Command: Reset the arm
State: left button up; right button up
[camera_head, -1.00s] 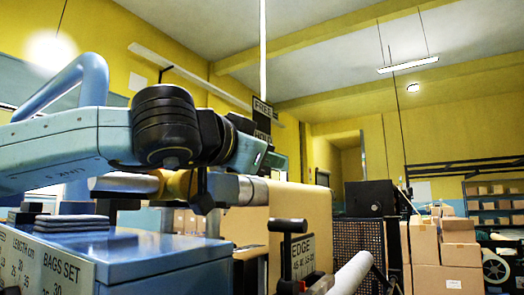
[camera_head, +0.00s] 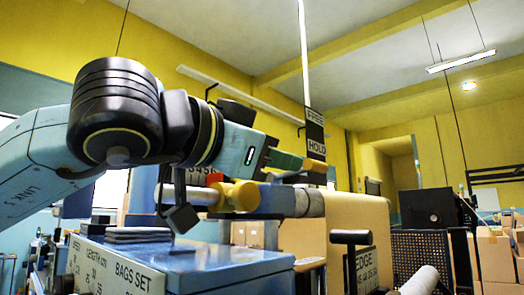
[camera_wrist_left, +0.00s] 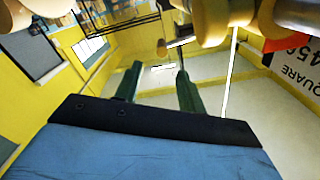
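My left arm comes in from the left in the head view, with its black joint large in front. My left gripper (camera_head: 300,163) points right, above the blue and grey shaft with a yellow collar (camera_head: 240,194). In the left wrist view its two green fingers (camera_wrist_left: 157,82) stand apart with nothing between them, so it is open and empty. The yellow collar also shows in the wrist view (camera_wrist_left: 205,22), at the top edge. Whether the gripper touches the shaft I cannot tell. My right gripper is not in view.
A blue cabinet (camera_head: 215,272) with a bags set plate stands below the arm. A large brown kraft surface (camera_head: 345,218) is behind the shaft. A FREE/HOLD sign (camera_head: 315,132) is beyond the gripper. A black lever (camera_head: 350,238) and a pale roll (camera_head: 420,281) are at lower right.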

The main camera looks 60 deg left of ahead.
pick_arm(q)
jog(key=shift+v, duration=0.95)
jog(key=shift+r, duration=0.15)
